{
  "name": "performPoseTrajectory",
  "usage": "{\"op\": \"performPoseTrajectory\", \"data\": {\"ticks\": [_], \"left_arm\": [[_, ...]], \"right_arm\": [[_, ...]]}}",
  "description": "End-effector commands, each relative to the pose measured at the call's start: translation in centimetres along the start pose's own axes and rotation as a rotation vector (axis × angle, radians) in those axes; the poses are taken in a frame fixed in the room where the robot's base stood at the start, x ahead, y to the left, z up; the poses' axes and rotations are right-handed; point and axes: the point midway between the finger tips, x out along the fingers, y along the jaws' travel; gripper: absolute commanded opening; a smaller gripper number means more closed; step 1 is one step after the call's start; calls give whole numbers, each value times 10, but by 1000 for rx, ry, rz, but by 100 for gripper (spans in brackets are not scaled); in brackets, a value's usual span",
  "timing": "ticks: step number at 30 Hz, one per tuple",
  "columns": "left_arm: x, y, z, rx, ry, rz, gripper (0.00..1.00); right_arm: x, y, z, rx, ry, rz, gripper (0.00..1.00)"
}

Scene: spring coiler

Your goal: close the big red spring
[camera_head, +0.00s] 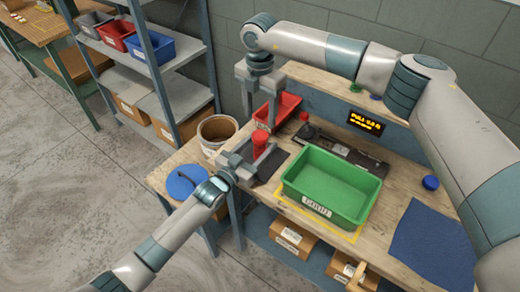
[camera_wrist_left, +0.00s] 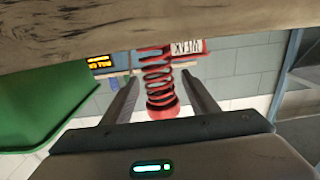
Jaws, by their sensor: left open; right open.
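The big red spring (camera_head: 260,143) stands upright with a red cap on the bench's left part. In the left wrist view the picture is upside down, and the spring (camera_wrist_left: 157,76) shows gaps between its coils. My left gripper (camera_head: 254,158) is open at the spring, its fingers pointing toward it. In the wrist view the spring shows between the fingers (camera_wrist_left: 161,84); I cannot tell whether they touch it.
A green bin (camera_head: 331,186) stands right of the spring. A dark device (camera_head: 340,148) with a red knob (camera_head: 304,116) lies behind it. A lit display (camera_head: 366,122) is on the back panel. A blue mat (camera_head: 433,245) lies right.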

Motion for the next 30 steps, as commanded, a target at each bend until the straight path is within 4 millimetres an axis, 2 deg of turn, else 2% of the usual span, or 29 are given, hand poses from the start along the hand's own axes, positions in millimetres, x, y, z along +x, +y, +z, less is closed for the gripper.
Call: {"op": "performPoseTrajectory", "data": {"ticks": [8,9,15,16,25,30], "left_arm": [[1,0,0,0,0,0,54],[1,0,0,0,0,0,51],[1,0,0,0,0,0,3],[1,0,0,0,0,0,0],[1,0,0,0,0,0,0],[1,0,0,0,-1,0,0]], "right_arm": [[0,0,0,0,0,0,55],[0,0,0,0,0,0,55],[0,0,0,0,0,0,55],[0,0,0,0,0,0,55],[0,0,0,-44,0,0,55],[0,0,0,-168,0,0,55]]}}
